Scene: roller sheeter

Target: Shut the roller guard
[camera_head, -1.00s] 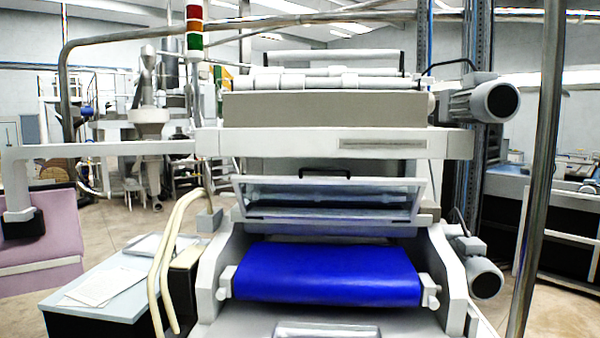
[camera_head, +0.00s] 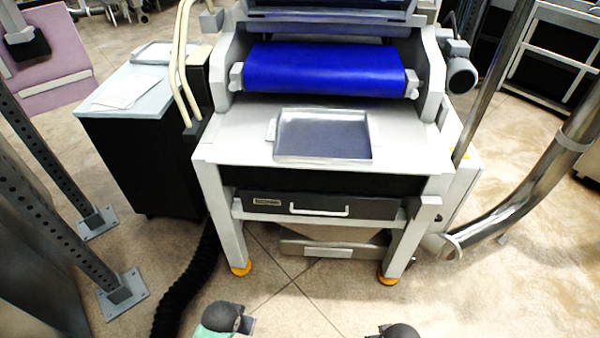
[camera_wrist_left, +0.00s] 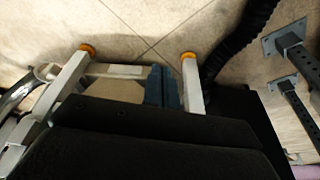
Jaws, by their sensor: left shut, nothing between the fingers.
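The roller guard (camera_head: 330,16) shows only as a pale lower strip at the top edge of the head view, above the blue roller (camera_head: 322,69). Its upper part and handle are cut off, so I cannot tell its angle now. My left gripper (camera_wrist_left: 162,88) shows in the left wrist view with its two blue-grey fingers together and nothing between them. It is in front of the machine's lower frame, apart from the guard.
A metal tray (camera_head: 323,135) lies on the machine's front table (camera_head: 235,150), above a drawer with a white handle (camera_head: 318,210). A side cabinet (camera_head: 130,90) stands left, with a black hose (camera_head: 190,285) near it. A bent pipe (camera_head: 520,205) stands right. The floor in front is open.

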